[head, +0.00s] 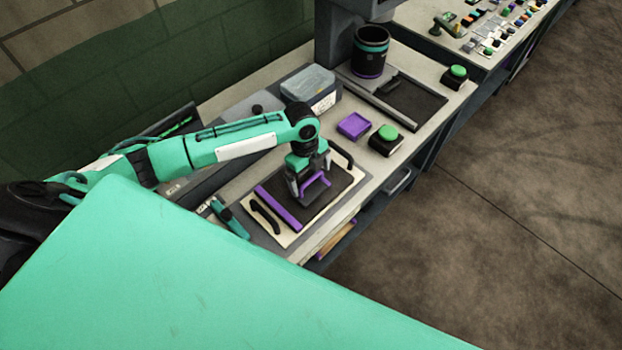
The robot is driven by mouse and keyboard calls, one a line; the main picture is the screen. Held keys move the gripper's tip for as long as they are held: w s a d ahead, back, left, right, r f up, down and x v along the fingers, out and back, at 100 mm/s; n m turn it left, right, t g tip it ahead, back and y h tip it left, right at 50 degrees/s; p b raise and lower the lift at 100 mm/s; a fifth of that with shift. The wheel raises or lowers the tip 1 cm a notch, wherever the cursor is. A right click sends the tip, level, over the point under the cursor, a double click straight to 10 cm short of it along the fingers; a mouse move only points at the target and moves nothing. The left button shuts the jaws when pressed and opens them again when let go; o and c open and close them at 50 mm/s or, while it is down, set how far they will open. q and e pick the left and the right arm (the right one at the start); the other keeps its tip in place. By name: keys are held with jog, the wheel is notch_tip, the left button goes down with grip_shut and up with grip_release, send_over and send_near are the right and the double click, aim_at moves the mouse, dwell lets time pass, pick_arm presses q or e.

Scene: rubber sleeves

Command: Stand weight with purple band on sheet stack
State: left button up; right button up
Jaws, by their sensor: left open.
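A dark weight with a purple band (317,183) stands on the sheet stack (336,199), a dark flat pile on a cream board. A purple strip (277,209) runs along the stack's left side. My left gripper (310,178) is right above the weight, pointing down, with its fingers apart at the weight's sides. It hides part of the weight's top; I cannot tell whether the fingers touch it. My right gripper is not in view.
Black handles lie at both ends of the cream board (283,239). A teal tool (231,220) lies to its left. A purple tray (354,125), a green button (387,134) and a clear-lidded box (308,84) stand beyond. A dark banded cylinder (370,53) stands farther back.

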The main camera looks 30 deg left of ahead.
pick_arm(q)
notch_tip(320, 180, up, 10)
jog(key=a+b, duration=0.1)
jog(key=b, duration=0.1)
jog(key=shift+w+a, duration=0.2)
dwell(0.3)
